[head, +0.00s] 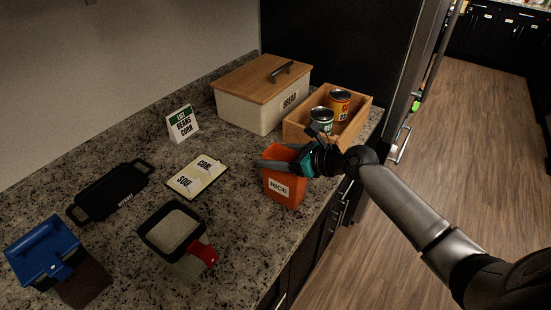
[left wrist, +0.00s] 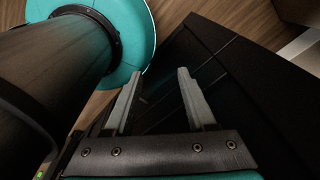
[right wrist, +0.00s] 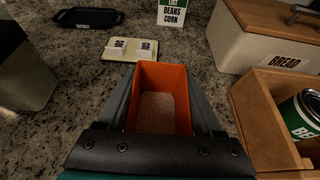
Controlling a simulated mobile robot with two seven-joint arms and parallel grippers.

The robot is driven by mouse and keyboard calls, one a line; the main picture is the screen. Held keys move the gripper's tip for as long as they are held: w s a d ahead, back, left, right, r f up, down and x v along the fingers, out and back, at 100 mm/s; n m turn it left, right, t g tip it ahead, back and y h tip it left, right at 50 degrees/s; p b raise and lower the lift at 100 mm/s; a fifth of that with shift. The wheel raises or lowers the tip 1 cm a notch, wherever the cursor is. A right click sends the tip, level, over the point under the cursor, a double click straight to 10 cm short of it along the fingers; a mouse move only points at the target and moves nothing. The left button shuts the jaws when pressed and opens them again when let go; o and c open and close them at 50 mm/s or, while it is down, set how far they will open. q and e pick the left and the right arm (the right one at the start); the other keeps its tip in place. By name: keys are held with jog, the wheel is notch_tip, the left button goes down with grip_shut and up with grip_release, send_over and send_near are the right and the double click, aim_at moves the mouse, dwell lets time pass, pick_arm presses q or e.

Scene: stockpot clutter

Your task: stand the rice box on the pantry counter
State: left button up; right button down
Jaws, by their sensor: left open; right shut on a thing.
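The rice box (head: 281,190) is an orange, open-topped box with a white RICE label, near the front edge of the granite counter (head: 130,240). My right gripper (head: 283,160) is shut on its upper part, one finger on each side. The right wrist view also shows the rice box (right wrist: 160,80) between the fingers, with pale grains inside. The box looks upright; I cannot tell whether its base touches the counter. My left gripper (left wrist: 158,98) is open and empty in the left wrist view, with dark cabinet panels and wood floor beyond it.
A wooden crate (head: 295,133) with cans stands right behind the box, and a bread bin (head: 245,110) farther back.

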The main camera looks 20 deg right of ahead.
dwell(0.3)
jog(key=shift+c, duration=0.2)
grip_release()
jog(key=shift+f, duration=0.15)
jog(key=shift+s+r, duration=0.1)
jog(key=shift+r, duration=0.1)
jog(key=p+v, duration=0.1)
jog(key=v, duration=1)
jog(key=shift+s+d, duration=0.25)
jog(key=shift+s, duration=0.05)
jog(key=shift+r, duration=0.15)
